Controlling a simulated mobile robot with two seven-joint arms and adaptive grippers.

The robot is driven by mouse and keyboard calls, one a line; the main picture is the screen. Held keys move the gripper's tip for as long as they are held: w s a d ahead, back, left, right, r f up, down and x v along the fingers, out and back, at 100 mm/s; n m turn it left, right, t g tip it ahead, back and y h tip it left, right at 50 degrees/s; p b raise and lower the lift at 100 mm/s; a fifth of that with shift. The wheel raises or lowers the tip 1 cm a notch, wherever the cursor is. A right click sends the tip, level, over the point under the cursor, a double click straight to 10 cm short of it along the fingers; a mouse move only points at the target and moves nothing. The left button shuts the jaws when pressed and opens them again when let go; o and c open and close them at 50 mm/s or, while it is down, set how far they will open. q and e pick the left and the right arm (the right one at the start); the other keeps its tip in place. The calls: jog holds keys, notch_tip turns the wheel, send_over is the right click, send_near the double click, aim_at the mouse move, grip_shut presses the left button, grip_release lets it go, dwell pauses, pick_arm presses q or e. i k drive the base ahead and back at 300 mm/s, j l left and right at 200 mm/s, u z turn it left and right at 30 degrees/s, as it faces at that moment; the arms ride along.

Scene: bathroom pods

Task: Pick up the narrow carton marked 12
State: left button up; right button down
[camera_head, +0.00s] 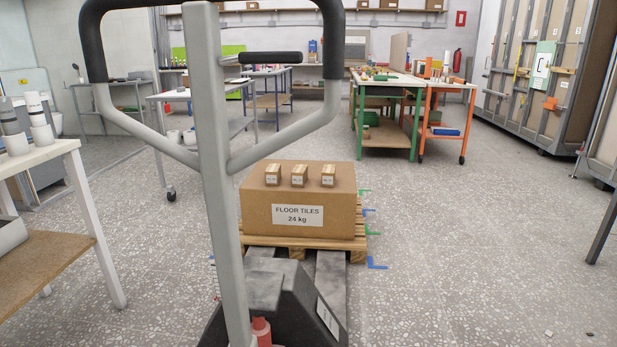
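Three small brown cartons stand in a row on top of a large box marked FLOOR TILES 24 kg (252,214): a left one (273,174), a middle one (299,175) and a right one (328,175). Each has a small pale label on its front. The print is too small to read, so I cannot tell which carton is marked 12. The cartons look alike in size and stand apart from one another. Neither of my grippers is in view.
The box rests on a wooden pallet (357,243). A pallet truck with a tall grey handle (211,150) stands in front, its forks under the pallet. A white-topped bench (36,155) is at left. Green and orange tables (385,146) stand behind. The floor at right is mostly clear.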

aim_at(300, 172)
jog(key=i+l+z, duration=0.3)
jog(key=i, duration=0.3)
jog(key=i+l+z, duration=0.35)
jog(key=i, duration=0.3)
jog(key=i+z, duration=0.3)
jog(key=i, duration=0.3)
jog(key=i+u, duration=0.25)
jog(key=i, duration=0.25)
jog(key=i+l+u, duration=0.25)
jog(key=i, duration=0.25)
jog(key=i+l+u, duration=0.25)
jog(key=i, duration=0.2)
